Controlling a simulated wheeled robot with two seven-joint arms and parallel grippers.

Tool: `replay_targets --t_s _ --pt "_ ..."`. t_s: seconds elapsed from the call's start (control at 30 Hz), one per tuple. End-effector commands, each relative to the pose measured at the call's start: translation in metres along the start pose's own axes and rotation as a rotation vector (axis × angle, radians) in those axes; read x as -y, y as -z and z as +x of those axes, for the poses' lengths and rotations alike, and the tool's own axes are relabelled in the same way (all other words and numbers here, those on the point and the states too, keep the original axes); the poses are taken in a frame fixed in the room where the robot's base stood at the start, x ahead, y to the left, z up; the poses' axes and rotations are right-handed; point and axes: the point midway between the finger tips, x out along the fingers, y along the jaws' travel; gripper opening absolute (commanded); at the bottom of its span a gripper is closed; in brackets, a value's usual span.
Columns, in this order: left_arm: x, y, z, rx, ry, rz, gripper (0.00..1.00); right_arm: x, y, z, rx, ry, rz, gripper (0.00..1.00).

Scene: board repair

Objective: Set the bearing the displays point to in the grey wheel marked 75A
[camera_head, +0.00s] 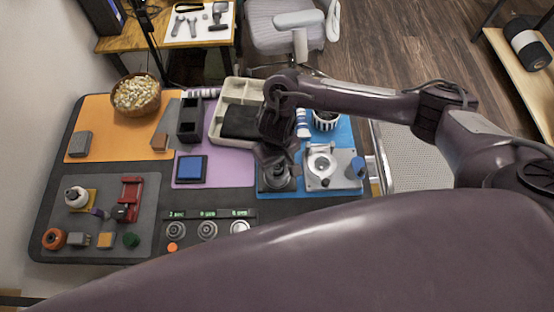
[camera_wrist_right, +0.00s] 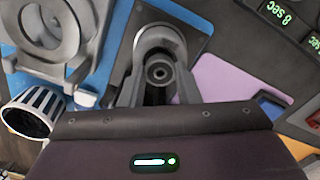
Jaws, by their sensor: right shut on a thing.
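My right gripper (camera_wrist_right: 158,88) is shut on a round, dark grey part with a hole in its middle (camera_wrist_right: 158,72). That part is over a dark square plate (camera_wrist_right: 197,22) on the blue mat; whether it rests on it is unclear. In the head view my right gripper (camera_head: 277,158) points down there. Three round metallic parts (camera_head: 176,230), (camera_head: 207,230), (camera_head: 239,227) sit below small green-lit displays (camera_head: 207,214). One display in the wrist view (camera_wrist_right: 277,12) reads "8 sec". No 75A marking is legible. My left gripper is out of view.
A striped cup (camera_head: 325,122) and cream tray (camera_head: 230,91) are behind. The purple mat (camera_head: 228,174) has bare room.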

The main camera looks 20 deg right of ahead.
Motion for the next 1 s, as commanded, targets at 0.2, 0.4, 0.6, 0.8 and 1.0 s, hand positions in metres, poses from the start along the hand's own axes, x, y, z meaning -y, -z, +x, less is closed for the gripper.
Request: replay_targets --t_s 0.2,0.4,0.6,0.8,1.0 --pt "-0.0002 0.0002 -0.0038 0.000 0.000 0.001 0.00 0.0001 0.0003 0.0002 -0.001 0.000 0.001 0.17" --pt "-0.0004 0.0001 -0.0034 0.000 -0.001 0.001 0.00 0.0001 0.0003 0.0006 -0.001 0.000 0.001 0.17" --pt "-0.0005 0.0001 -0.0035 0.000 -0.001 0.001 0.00 0.0000 0.0003 0.0008 -0.001 0.000 0.001 0.17" --pt "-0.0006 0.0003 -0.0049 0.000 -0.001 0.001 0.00 0.0002 0.0000 0.0039 0.000 0.000 0.001 0.17" --pt "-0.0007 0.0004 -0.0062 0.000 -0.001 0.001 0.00 0.0000 0.0000 0.0087 0.000 0.000 0.001 0.17"
